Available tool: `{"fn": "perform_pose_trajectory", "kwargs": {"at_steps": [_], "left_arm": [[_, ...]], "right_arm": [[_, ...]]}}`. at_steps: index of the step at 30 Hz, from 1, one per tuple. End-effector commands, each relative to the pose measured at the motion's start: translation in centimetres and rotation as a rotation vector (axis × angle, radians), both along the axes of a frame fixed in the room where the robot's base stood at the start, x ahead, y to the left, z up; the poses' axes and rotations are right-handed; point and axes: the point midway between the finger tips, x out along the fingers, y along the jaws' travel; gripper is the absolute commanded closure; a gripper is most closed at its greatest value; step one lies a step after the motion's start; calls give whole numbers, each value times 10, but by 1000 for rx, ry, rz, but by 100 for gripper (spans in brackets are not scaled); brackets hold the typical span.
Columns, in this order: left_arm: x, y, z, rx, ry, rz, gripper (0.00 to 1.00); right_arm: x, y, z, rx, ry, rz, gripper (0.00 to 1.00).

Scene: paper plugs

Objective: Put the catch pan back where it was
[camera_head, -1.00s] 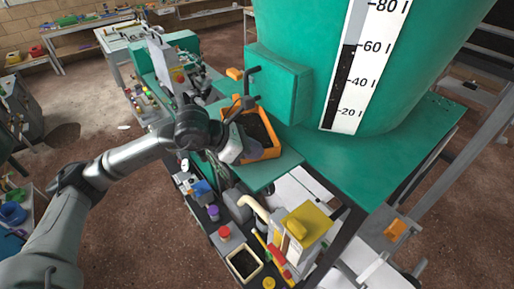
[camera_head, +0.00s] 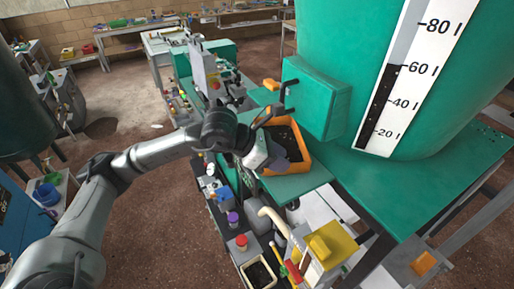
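An orange tray with dark material in it, which looks like the catch pan (camera_head: 303,165), rests on the green shelf (camera_head: 292,189) below the spout side of the big green tank (camera_head: 365,60). My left gripper (camera_head: 279,150) is at the tray's left side, with a grey finger reaching over the rim into the tray. Its fingertips are partly hidden, so I cannot tell whether it grips the rim. My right gripper is out of view.
A green box (camera_head: 316,98) on the tank stands close behind the tray. Below the shelf are a small cream-rimmed pan (camera_head: 259,274), a yellow-topped unit (camera_head: 330,246) and several coloured knobs.

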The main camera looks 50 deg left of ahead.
Motion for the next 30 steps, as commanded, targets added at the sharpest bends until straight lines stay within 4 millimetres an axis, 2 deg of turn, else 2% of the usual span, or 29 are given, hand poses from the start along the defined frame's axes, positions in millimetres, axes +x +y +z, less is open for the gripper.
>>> {"fn": "perform_pose_trajectory", "kwargs": {"at_steps": [1,12,21,30], "left_arm": [[-7,5,1,6,-1,2,69],[-50,32,38,6,1,1,69],[-65,43,54,1,1,2,69],[-70,44,62,1,2,-1,69]], "right_arm": [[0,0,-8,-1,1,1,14],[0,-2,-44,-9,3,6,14],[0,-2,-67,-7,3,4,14],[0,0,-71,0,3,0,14]]}}
